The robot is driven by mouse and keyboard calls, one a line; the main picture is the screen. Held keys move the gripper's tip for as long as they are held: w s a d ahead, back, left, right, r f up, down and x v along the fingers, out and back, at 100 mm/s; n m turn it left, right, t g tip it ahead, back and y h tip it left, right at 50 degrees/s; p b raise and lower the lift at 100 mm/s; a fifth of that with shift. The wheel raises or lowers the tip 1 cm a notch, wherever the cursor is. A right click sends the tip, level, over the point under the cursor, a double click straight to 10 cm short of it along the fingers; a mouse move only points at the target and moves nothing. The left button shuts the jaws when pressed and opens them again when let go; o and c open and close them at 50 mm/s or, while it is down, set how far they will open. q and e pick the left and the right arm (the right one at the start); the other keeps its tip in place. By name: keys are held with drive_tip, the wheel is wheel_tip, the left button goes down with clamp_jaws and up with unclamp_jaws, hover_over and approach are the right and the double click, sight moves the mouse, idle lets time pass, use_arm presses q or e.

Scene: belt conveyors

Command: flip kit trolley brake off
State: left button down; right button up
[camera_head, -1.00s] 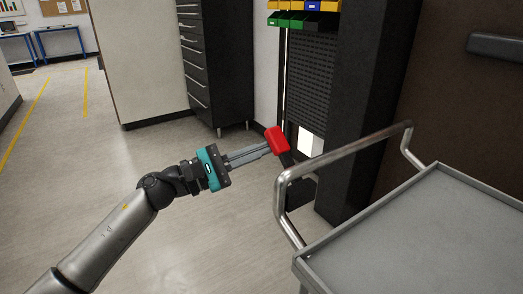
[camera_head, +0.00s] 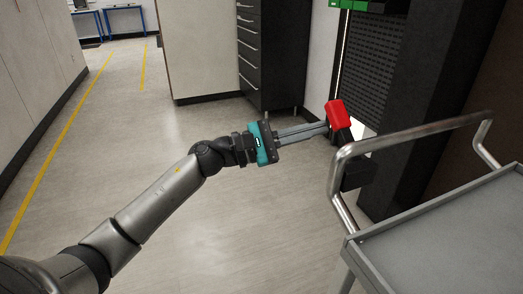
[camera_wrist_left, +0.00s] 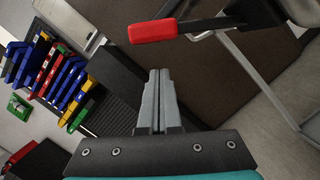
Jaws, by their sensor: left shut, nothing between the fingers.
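The kit trolley (camera_head: 430,225) stands at the right in the head view, with a grey top and a tubular push handle (camera_head: 410,137). Its brake lever has a red grip (camera_head: 338,114) on a dark arm beside the push handle. The red grip (camera_wrist_left: 153,31) also shows in the left wrist view, beyond the fingertips. My left gripper (camera_head: 326,128) is shut and empty, its fingertips close to the red grip. In the left wrist view the closed fingertips (camera_wrist_left: 159,74) appear apart from it. I cannot tell contact in the head view. My right gripper is not in view.
A dark drawer cabinet (camera_head: 275,50) stands behind my left gripper. A dark perforated panel and post (camera_head: 430,80) stand behind the trolley. Colored bins (camera_wrist_left: 50,75) show in the left wrist view. The floor (camera_head: 235,220) left of the trolley is clear.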

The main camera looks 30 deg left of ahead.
use_arm(q)
drive_tip(key=v, duration=1)
drive_tip(key=shift+a+f, duration=0.2)
drive_tip(key=shift+f, duration=0.2)
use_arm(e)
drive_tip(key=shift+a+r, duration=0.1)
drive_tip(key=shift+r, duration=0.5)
use_arm(q)
drive_tip(key=shift+w, duration=0.1)
